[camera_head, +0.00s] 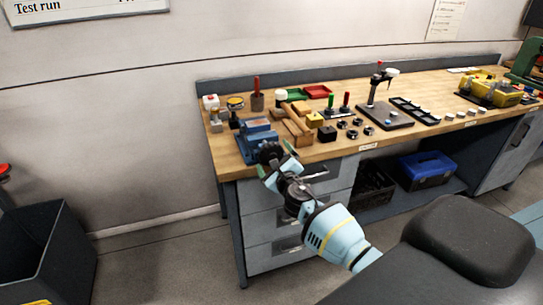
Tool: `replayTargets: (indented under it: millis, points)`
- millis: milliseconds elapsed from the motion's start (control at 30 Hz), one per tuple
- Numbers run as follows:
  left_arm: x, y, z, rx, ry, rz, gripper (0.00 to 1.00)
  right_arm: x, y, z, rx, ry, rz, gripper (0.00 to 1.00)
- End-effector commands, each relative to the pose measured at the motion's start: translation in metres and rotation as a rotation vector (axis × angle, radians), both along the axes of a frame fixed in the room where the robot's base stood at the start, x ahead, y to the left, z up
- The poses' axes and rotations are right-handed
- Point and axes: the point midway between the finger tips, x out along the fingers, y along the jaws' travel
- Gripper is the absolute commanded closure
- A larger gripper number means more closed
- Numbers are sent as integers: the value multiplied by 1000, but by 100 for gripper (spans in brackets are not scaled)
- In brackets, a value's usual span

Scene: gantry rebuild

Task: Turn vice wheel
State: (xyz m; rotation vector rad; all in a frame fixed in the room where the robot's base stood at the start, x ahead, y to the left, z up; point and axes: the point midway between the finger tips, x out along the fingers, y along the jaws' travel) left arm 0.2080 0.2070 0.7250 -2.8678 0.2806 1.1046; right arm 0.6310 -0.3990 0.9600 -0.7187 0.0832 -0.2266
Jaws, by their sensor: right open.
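The blue vice (257,128) stands at the near left corner of the wooden workbench (232,160). A dark round part, which looks like the vice wheel (268,148), shows at its front, partly hidden by my gripper. My right gripper (275,159) is open at the bench's front edge, its green-tipped fingers spread on either side just before the wheel. I cannot tell whether the fingers touch the wheel. My left gripper is not in view.
Wooden blocks (297,126), a black stand (385,116) and small parts crowd the bench right of the vice. Grey drawers (272,228) lie below my right gripper. A blue toolbox (425,170) sits on the lower shelf. A dark bin (48,255) stands at left; the floor between is clear.

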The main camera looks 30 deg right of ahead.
Motion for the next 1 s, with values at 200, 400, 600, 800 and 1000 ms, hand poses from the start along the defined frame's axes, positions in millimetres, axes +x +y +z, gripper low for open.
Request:
replayTargets:
  millis: [200,400,600,800,1000]
  points:
    - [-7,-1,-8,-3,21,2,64,15,-4,-4,2,5,0,3]
    - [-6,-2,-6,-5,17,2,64,18,-4,-2,2,3,0,3]
    - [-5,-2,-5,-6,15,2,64,17,-4,-2,2,2,1,10]
    - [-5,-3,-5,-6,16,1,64,17,-4,-2,2,2,1,36]
    - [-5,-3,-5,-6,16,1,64,17,-4,-2,5,2,0,48]
